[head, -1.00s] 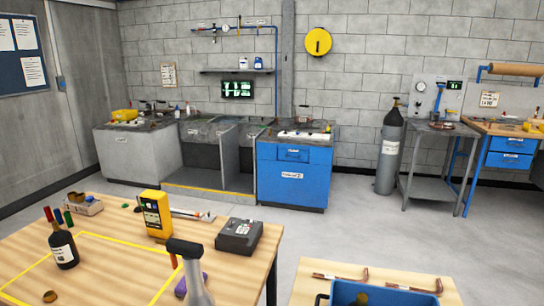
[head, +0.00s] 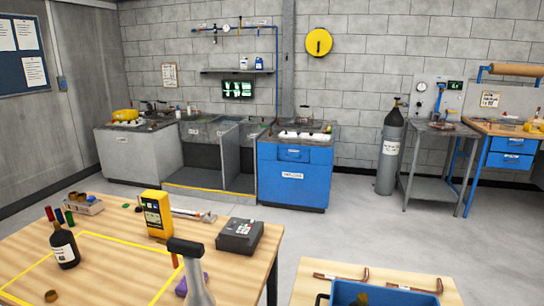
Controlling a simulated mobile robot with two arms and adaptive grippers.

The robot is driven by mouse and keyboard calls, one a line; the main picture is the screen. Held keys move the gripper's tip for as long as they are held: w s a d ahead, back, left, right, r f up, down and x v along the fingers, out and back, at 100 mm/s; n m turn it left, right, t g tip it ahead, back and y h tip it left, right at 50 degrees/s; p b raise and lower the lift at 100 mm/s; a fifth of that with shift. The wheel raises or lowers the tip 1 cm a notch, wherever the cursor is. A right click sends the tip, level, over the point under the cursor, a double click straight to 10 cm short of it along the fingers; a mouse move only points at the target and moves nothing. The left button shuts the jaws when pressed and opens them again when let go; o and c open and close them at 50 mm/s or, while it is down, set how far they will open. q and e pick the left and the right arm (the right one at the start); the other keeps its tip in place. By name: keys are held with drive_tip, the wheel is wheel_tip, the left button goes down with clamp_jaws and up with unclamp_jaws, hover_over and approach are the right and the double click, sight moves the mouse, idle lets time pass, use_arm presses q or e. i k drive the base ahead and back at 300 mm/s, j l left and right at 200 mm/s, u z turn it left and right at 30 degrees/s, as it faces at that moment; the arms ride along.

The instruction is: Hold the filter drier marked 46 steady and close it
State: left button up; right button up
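I cannot make out a filter drier marked 46 in the head view, and no number 46 can be read. Neither of my grippers is in view. On the wooden table (head: 110,262) at the front left lie several small items, too small to identify. A dark bottle with a pale label (head: 65,246) stands upright at the left.
A yellow meter (head: 157,214) and a dark grey device (head: 240,235) stand on the table. A grey tapered object with a dark top (head: 197,283) rises at the front edge. A blue bin (head: 375,292) and copper pieces (head: 341,278) are at lower right. Open floor lies beyond.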

sight(63, 244)
drive_tip(key=u, duration=1.35)
